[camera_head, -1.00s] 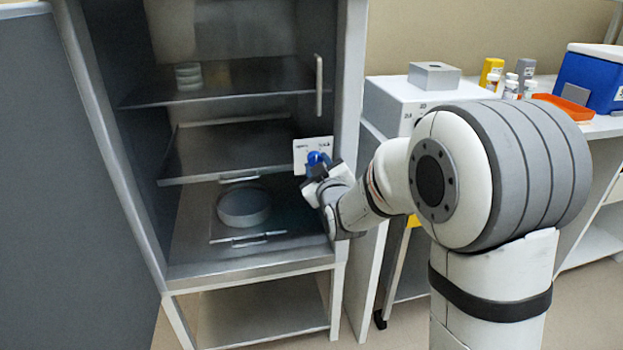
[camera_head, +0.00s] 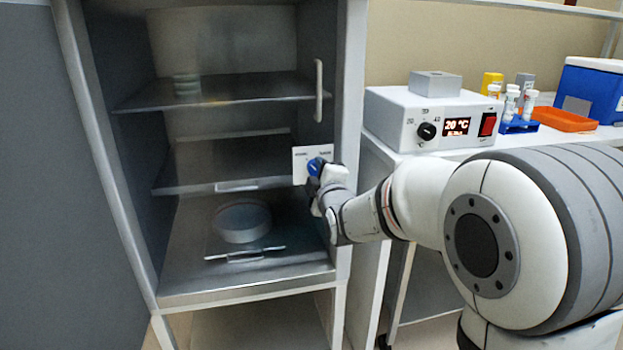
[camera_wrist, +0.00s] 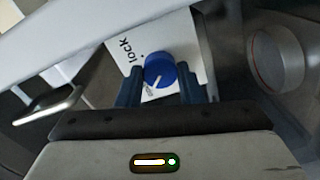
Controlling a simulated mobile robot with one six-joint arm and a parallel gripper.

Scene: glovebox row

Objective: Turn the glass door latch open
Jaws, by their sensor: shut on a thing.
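The latch is a blue round knob (camera_head: 316,167) with a white pointer line, on a white plate (camera_head: 299,153) at the right side of the glass door (camera_head: 230,120). In the wrist view the blue knob (camera_wrist: 160,70) sits between my two dark fingers, and the plate (camera_wrist: 188,42) reads "lock" at one end. The word at the other end is mostly hidden. The pointer line aims toward that lower, partly hidden word. My gripper (camera_head: 322,180) is shut on the knob; in the wrist view the gripper (camera_wrist: 160,88) has a finger on each side of it.
A vertical handle (camera_head: 319,90) is on the door above the latch. Behind the glass are shelves and a round dish (camera_head: 243,222). A controller box (camera_head: 430,118) showing 20 °C, an orange tray (camera_head: 565,119) and a blue box (camera_head: 592,88) stand on the bench at right.

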